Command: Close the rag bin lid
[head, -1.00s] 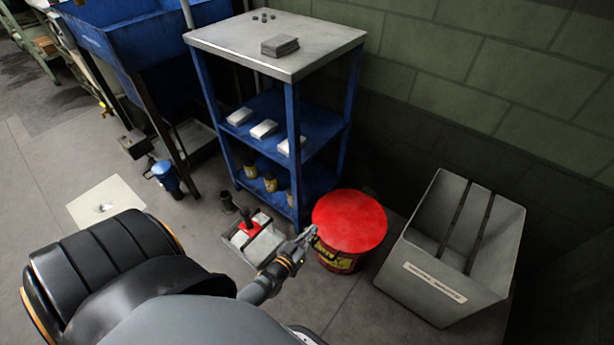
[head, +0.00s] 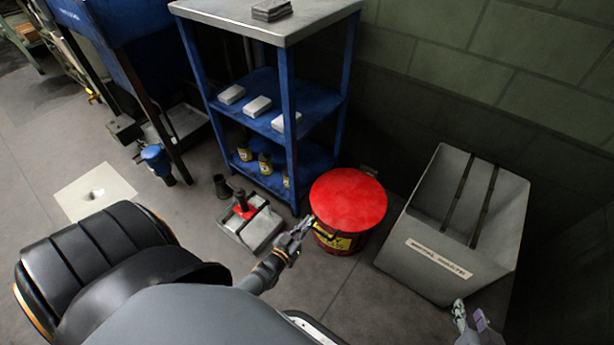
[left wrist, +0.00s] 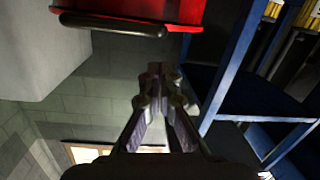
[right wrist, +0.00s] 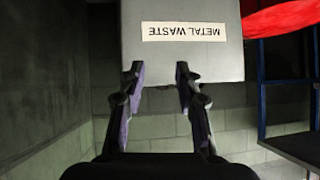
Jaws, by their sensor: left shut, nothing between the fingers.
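The red rag bin (head: 335,240) stands on the floor in the head view, with a yellow label on its front. Its round red lid (head: 348,198) lies flat across the top; I cannot tell if a small gap is left under it. My left gripper (head: 303,227) is shut and empty at the bin's front left, close to the rim; contact is unclear. In the left wrist view its fingertips (left wrist: 160,78) are together, below a red part of the bin (left wrist: 150,10) with a dark bar along its edge. My right gripper (head: 470,318) is open and empty, in front of the metal waste bin.
The grey metal waste bin (head: 432,262) stands right of the rag bin. A blue shelf unit (head: 287,120) with boxes and small containers stands behind left. Block walls close off the back.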

